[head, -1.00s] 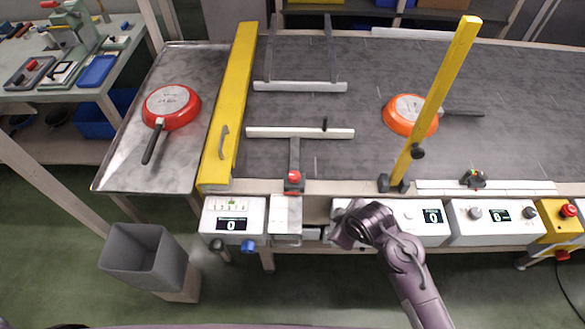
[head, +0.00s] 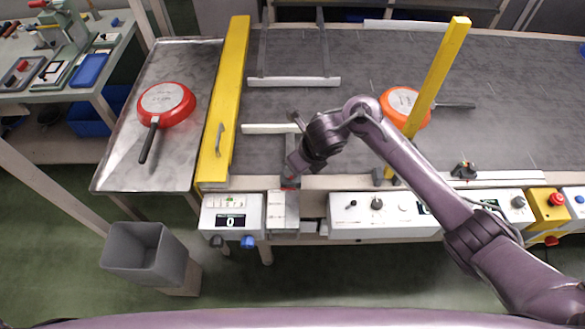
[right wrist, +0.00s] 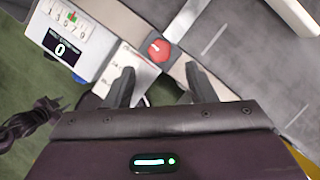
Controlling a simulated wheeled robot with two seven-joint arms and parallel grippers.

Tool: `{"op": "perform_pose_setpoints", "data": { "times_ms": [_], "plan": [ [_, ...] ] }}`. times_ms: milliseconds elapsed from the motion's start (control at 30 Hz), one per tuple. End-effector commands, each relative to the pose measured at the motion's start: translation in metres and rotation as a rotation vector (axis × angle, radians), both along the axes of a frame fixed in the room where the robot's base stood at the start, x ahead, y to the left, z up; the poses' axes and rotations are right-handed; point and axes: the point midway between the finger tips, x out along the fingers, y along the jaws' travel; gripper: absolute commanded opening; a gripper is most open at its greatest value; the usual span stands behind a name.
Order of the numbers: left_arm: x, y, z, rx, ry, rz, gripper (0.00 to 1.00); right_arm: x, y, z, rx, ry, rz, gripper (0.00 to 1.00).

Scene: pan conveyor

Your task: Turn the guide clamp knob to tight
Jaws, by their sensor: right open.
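The red guide clamp knob (right wrist: 158,49) sits on the bracket at the conveyor's front edge, with a pale pointer mark on its top. In the head view the knob (head: 290,182) is mostly covered by my right gripper (head: 292,168). In the right wrist view my right gripper (right wrist: 159,72) is open and empty. Its two fingers are spread to either side of the line to the knob, which shows just past the fingertips, apart from them. The white guide rail (head: 262,129) lies on the belt behind the gripper, partly hidden. My left gripper is not in view.
A display box (head: 231,214) reading 0 stands left of the clamp. An orange pan (head: 401,100) is on the belt; a red pan (head: 167,102) is on the metal table.

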Motion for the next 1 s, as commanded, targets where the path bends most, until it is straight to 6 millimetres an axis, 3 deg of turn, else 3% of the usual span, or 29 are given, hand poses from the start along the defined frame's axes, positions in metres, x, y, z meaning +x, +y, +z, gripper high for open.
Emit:
{"op": "perform_pose_setpoints", "data": {
  "times_ms": [100, 333, 700, 1000],
  "plan": [
    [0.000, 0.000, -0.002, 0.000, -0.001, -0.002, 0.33, 0.005, 0.005, -0.021, 0.000, 0.005, -0.003, 0.50],
    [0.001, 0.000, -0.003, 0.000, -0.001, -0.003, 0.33, 0.014, 0.013, -0.048, 0.001, 0.002, -0.005, 0.50],
    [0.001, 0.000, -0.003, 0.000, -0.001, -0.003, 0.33, 0.017, 0.015, -0.055, 0.000, -0.001, -0.004, 0.50],
    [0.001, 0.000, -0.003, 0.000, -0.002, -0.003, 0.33, 0.017, 0.015, -0.055, 0.001, -0.001, -0.005, 0.12]
  ]
}}
